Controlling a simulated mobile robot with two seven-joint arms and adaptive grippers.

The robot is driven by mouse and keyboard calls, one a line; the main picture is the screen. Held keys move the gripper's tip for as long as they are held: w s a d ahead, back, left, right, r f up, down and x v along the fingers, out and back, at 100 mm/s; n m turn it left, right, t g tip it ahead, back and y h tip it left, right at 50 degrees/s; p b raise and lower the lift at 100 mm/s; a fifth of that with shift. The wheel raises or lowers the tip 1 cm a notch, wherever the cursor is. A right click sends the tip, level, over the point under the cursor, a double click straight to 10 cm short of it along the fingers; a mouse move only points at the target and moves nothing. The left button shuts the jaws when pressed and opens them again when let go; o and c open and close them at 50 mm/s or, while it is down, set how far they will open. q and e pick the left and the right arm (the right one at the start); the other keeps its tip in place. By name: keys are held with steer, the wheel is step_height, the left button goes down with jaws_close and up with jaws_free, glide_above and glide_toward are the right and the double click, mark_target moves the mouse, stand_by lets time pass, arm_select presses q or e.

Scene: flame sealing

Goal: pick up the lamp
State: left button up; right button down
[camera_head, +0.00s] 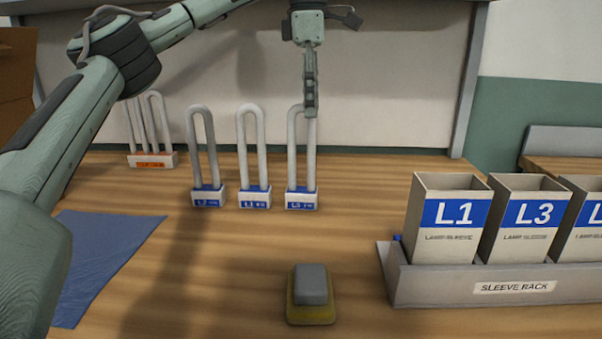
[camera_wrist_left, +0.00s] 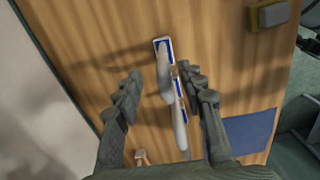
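Three U-shaped white tube lamps stand upright in a row on white bases with blue labels. The lamp marked L3 (camera_head: 292,150) is at the right of the row, lamp L1 (camera_head: 252,145) is in the middle, and a lamp with a hard-to-read label (camera_head: 202,150) is at the left. My left gripper (camera_head: 310,108) points down at the top of lamp L3, overlapping its right tube in the head view. In the left wrist view its two fingers (camera_wrist_left: 160,76) are spread apart, with a lamp (camera_wrist_left: 164,75) showing between them; no contact is visible. My right gripper is not in view.
A lamp group with an orange-labelled base (camera_head: 153,160) stands behind left. A blue mat (camera_head: 105,255) lies at left. A yellow block with a grey top (camera_head: 311,290) sits in front. A sleeve rack (camera_head: 430,283) holding L1 and L3 sleeves stands at right. The middle table is clear.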

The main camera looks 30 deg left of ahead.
mark_target(297, 118)
arm_select(q)
steer(key=shift+s+a+r, duration=0.4)
steer(key=shift+s+a, duration=0.25)
steer(key=shift+a, duration=0.05)
steer(key=shift+s+a+f, duration=0.15)
steer(key=shift+s+f, duration=0.05)
steer(key=f, duration=0.7)
steer(key=shift+a, duration=0.2)
steer(key=shift+c, duration=0.4)
jaws_close()
